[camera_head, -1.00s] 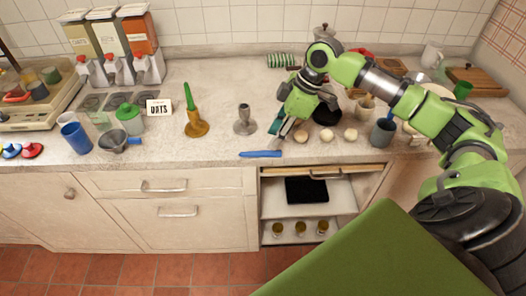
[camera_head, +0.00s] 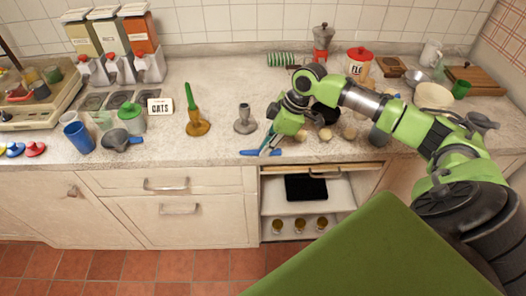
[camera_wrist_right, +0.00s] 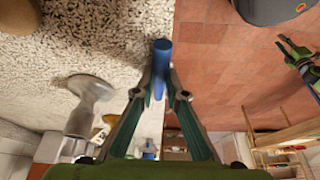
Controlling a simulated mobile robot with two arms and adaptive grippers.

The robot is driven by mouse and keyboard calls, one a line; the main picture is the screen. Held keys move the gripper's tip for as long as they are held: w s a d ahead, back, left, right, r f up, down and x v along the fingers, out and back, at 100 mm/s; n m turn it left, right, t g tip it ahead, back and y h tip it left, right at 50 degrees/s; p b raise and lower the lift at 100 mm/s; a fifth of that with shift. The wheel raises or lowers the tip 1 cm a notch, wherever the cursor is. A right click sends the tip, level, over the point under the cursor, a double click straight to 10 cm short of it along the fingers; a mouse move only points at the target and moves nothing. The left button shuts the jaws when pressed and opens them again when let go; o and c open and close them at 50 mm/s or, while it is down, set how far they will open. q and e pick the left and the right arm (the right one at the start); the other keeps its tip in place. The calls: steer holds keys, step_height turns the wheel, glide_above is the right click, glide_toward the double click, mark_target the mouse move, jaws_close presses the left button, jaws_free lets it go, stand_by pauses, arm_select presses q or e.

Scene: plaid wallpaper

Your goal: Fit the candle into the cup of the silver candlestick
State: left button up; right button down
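A blue candle (camera_head: 260,152) lies on its side at the counter's front edge. In the right wrist view the candle (camera_wrist_right: 162,60) shows between and just beyond my fingertips. My right gripper (camera_head: 267,148) is low over the candle's right part; its two fingers are apart, one on each side, and I see no grip on it. The silver candlestick (camera_head: 245,120) stands upright and empty behind the candle; it also shows left of the fingers in the wrist view (camera_wrist_right: 88,100). My left gripper is out of view.
An oats sign (camera_head: 160,106), a grey scoop (camera_head: 120,140) and a blue cup (camera_head: 77,137) stand to the left. Pale round items (camera_head: 298,135) and a grey mug (camera_head: 379,135) lie right of my gripper. The counter around the silver candlestick is clear.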

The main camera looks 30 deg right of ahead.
steer(key=shift+r, duration=0.1)
steer(key=shift+w+r+b, duration=0.1)
steer(key=shift+r+b, duration=0.3)
steer(key=shift+r, duration=0.2)
steer(key=s+a+r+b, duration=0.4)
steer(key=s+r, duration=0.7)
steer(key=s, duration=0.2)
steer(key=shift+s+r+b, duration=0.3)
